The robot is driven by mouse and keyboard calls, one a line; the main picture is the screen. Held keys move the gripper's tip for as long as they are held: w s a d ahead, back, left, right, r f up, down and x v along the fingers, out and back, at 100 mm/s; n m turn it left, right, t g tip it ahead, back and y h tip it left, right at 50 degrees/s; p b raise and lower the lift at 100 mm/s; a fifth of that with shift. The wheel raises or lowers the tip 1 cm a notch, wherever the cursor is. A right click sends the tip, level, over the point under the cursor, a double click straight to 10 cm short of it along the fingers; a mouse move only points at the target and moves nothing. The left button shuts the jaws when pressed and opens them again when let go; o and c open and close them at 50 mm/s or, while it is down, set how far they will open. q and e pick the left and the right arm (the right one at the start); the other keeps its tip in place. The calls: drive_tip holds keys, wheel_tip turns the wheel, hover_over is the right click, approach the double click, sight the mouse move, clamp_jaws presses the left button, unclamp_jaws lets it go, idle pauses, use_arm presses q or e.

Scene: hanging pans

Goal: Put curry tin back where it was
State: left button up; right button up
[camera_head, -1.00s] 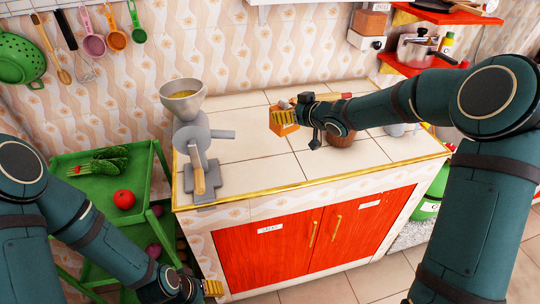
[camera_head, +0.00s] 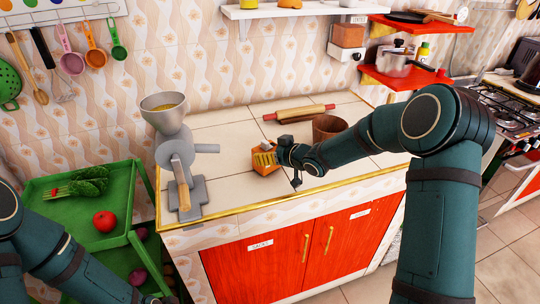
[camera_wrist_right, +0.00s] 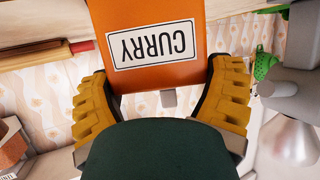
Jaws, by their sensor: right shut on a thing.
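The curry tin is an orange box (camera_head: 265,168) in the head view, held over the tiled counter, right of the grey grinder. Its white CURRY label shows upside down in the right wrist view (camera_wrist_right: 155,45). My right gripper (camera_head: 264,159) is shut on the tin, with yellow ridged fingers on both sides of it. I cannot tell whether the tin touches the counter. My left arm is at the lower left of the head view, and its fingers are outside the picture.
A grey grinder (camera_head: 180,160) stands on the counter's left part. A rolling pin (camera_head: 299,113) and a brown wooden pot (camera_head: 328,129) are behind my right gripper. A white wall shelf (camera_head: 290,11) and red shelves (camera_head: 400,76) are above. A green cart (camera_head: 85,225) stands left.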

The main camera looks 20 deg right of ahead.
drive_tip(key=shift+f, duration=0.1)
drive_tip(key=o, duration=1.1)
drive_tip(key=shift+f, duration=0.1)
drive_tip(key=shift+r, duration=0.3)
drive_tip(key=p+v, duration=0.2)
drive_tip(key=v, duration=1)
drive_tip(key=shift+a+f, duration=0.1)
drive_tip(key=shift+s, duration=0.15)
